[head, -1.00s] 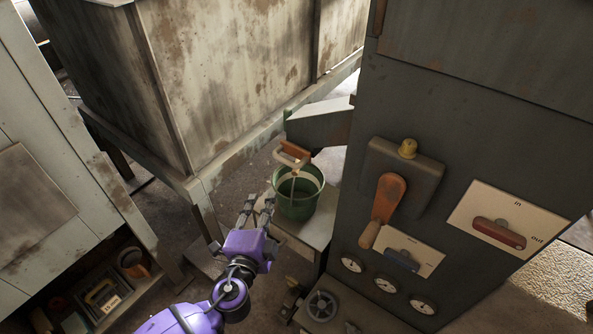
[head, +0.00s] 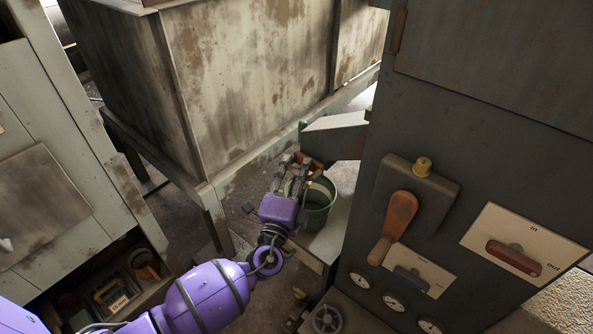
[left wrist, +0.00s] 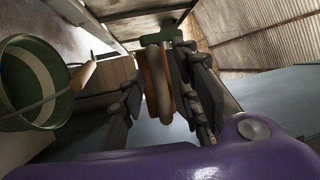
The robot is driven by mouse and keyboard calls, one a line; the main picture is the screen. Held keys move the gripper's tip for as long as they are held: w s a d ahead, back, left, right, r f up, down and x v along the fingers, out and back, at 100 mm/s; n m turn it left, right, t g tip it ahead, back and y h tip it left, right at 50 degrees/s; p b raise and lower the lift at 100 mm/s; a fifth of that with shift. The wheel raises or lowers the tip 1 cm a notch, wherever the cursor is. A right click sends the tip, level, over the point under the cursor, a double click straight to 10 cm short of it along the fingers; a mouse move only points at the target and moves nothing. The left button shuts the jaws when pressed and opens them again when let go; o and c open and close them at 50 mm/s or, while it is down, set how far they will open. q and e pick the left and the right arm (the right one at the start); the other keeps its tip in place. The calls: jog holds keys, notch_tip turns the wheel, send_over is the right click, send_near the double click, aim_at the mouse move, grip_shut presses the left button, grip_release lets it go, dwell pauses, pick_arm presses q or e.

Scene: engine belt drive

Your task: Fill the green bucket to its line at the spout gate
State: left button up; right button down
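The green bucket (head: 321,207) stands upright on a pale stand under the grey spout (head: 338,137). In the left wrist view the bucket (left wrist: 36,90) is at the left edge, with a wire bail and wooden grip; its fill level cannot be read. The spout gate's orange-brown and tan handle (left wrist: 158,80) lies between the fingers of my left gripper (left wrist: 160,90). The fingers appear spread on either side of it, without a clear grip. In the head view my left gripper (head: 294,166) reaches over the bucket's left side and hides most of the handle. My right gripper is out of view.
A dark machine panel (head: 480,150) with an orange lever (head: 398,218), a red in/out switch (head: 514,258) and several gauges stands close on the right. A large rusty bin (head: 235,85) is behind. A grey cabinet (head: 50,190) with a lower shelf is at left.

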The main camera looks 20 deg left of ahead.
pick_arm(q)
jog(key=shift+w, duration=0.1)
grip_shut()
dwell(0.3)
jog(key=shift+s+a+b, duration=0.2)
jog(key=shift+s+b, duration=0.15)
jog(key=shift+s, duration=0.2)
jog(key=shift+s+a+b, duration=0.2)
jog(key=shift+s+b, duration=0.15)
jog(key=shift+s, duration=0.2)
grip_release()
